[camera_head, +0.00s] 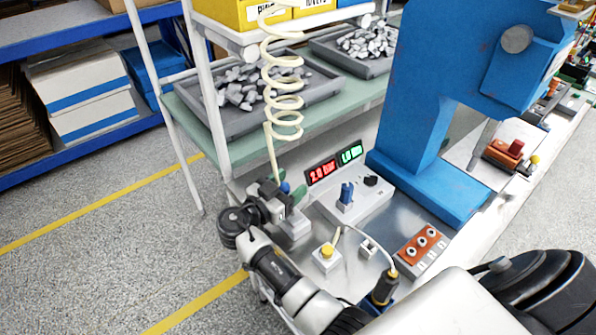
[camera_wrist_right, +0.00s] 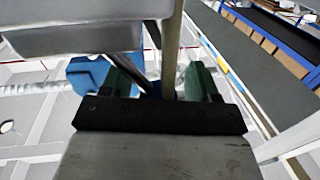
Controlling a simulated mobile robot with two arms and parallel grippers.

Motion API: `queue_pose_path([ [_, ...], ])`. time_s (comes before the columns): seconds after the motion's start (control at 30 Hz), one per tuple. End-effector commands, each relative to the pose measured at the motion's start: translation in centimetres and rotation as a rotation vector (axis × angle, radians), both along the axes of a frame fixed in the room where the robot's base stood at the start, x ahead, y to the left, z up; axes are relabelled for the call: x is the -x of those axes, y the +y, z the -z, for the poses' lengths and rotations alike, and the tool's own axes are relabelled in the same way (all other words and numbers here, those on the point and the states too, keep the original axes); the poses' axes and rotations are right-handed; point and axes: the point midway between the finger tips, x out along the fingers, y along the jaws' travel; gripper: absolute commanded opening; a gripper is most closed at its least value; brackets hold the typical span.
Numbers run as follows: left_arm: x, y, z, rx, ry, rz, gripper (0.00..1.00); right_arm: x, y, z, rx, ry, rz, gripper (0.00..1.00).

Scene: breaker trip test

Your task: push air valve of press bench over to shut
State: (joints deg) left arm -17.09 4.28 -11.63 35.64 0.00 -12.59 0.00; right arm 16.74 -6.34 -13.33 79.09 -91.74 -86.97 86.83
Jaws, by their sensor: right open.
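The press bench has a blue press (camera_head: 405,110) on a metal top. The air valve is at the foot of the cream coiled hose (camera_head: 283,90), at the bench's left end; a small blue part (camera_head: 285,187) shows there, likely its handle. My right gripper (camera_head: 284,194) is open around this spot, with a green fingertip on each side. Its body hides most of the valve, and I cannot tell whether a finger touches the handle. In the right wrist view the gripper (camera_wrist_right: 164,82) has a tan hose or post (camera_wrist_right: 171,45) between or just beyond its fingers. My left gripper is not in view.
A control box (camera_head: 352,205) with a blue knob sits right of the gripper, below a red and green display (camera_head: 335,163). Grey trays of parts (camera_head: 255,120) lie on the bench behind.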

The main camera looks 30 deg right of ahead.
Motion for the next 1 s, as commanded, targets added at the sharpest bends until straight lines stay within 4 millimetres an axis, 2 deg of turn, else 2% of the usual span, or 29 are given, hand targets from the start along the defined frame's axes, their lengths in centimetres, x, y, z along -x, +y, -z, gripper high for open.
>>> queue_pose_path([
  [0.33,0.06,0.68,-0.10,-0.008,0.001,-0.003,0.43,0.11,0.15,0.05,0.000,0.001,0.000,0.61],
  [0.73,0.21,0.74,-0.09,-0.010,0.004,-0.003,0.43,0.08,0.12,0.04,-0.001,0.000,-0.001,0.00],
  [1.0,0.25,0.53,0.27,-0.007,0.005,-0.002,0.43,0.06,-0.14,0.18,-0.003,-0.007,-0.001,0.00],
])
